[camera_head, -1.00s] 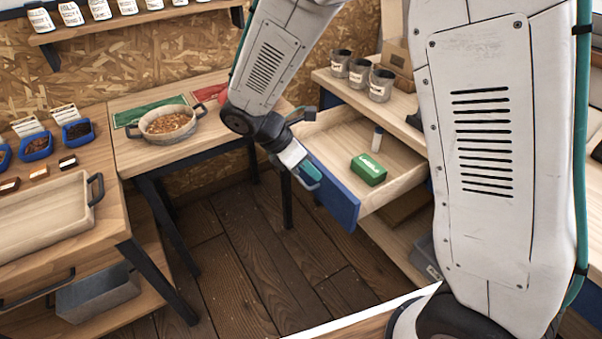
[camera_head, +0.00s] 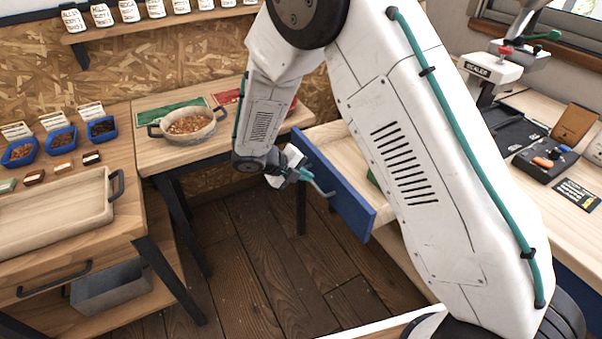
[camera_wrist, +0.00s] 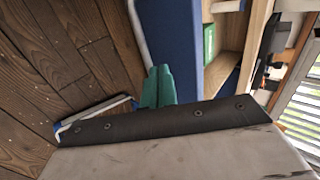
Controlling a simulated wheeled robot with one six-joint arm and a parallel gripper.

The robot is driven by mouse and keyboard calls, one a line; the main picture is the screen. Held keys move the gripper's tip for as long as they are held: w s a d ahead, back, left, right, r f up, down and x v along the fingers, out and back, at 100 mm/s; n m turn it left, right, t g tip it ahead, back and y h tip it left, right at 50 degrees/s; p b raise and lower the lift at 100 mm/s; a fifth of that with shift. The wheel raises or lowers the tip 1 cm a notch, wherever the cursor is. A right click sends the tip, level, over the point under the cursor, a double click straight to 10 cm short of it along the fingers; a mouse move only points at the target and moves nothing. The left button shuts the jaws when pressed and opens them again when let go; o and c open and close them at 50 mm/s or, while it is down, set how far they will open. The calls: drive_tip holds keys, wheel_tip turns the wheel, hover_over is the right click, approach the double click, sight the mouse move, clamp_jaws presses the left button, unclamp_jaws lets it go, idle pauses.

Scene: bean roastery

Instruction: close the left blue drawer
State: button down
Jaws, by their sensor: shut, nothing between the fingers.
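The left blue drawer stands open, its blue front (camera_head: 345,200) facing the open floor. Its pale wooden inside (camera_head: 325,140) shows behind the front, partly hidden by my arm. A pale bar handle (camera_wrist: 138,30) runs along the blue front (camera_wrist: 172,45) in the wrist view. My gripper (camera_head: 303,175) is shut and empty, at the outer side of the front near the handle. Its teal fingers (camera_wrist: 158,86) show close to the front in the wrist view; I cannot tell whether they touch it. A green box (camera_wrist: 209,42) lies inside the drawer.
A table with a pan of beans (camera_head: 190,124) stands behind and left of my gripper. A wooden tray (camera_head: 55,215) is on the left bench. A sealer (camera_head: 490,70) stands on the right counter. The wooden floor (camera_head: 250,260) before the drawer is clear.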

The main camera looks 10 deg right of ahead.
sight(325, 182)
drive_tip(key=x, duration=0.5)
drive_tip(key=shift+d+f, duration=0.25)
drive_tip(key=shift+f, duration=0.05)
drive_tip(key=shift+w+d, duration=0.1)
